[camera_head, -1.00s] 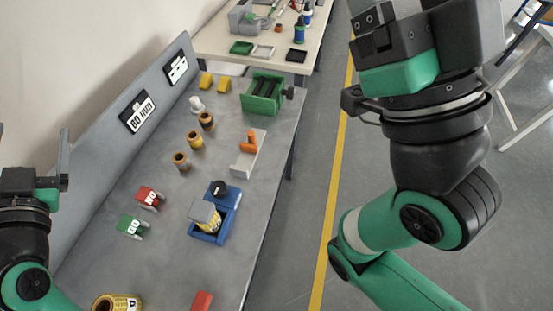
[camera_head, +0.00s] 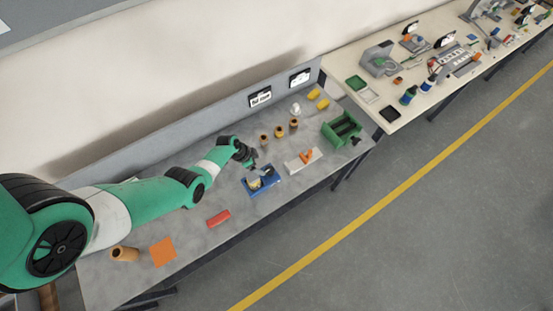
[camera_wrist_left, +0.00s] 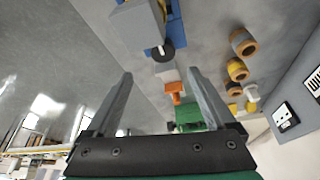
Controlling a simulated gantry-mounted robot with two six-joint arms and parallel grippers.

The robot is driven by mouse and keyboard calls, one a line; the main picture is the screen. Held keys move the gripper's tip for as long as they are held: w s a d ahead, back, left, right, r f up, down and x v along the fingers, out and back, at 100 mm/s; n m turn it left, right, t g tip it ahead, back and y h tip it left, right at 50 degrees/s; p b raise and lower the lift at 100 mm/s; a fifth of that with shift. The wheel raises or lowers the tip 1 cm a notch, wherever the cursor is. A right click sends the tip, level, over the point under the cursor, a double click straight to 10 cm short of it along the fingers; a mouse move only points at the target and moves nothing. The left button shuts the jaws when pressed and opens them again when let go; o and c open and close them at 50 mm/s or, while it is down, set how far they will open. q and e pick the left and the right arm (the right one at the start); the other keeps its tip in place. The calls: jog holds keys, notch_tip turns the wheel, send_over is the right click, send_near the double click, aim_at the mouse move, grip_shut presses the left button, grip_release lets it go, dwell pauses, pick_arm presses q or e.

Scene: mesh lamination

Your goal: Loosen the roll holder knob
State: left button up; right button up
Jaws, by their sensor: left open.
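The blue roll holder (camera_head: 268,184) sits on the grey bench, with a roll in it. Its dark knob (camera_head: 267,171) is small in the head view. In the left wrist view the holder (camera_wrist_left: 176,26) is at the top, with the round black knob (camera_wrist_left: 163,51) at its lower edge. My left gripper (camera_head: 251,163) is just left of and behind the holder in the head view. In the wrist view its two fingers (camera_wrist_left: 160,74) are spread and empty, with the knob beyond the gap, apart from them. My right gripper is not in view.
Brown and yellow rolls (camera_head: 279,132) stand behind the holder. To the right are a white stand with an orange part (camera_head: 305,156) and a green box (camera_head: 342,128). A red block (camera_head: 218,218) and an orange square (camera_head: 163,251) lie in front. A panel (camera_head: 225,113) backs the bench.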

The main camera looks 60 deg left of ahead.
aim_at(269, 170)
pick_arm(q)
jog(key=b+x, duration=1.1)
jog(key=shift+a, duration=0.3)
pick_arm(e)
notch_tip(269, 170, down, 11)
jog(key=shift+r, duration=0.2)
pick_arm(q)
jog(key=shift+r, duration=0.1)
jog(key=c, duration=1.4)
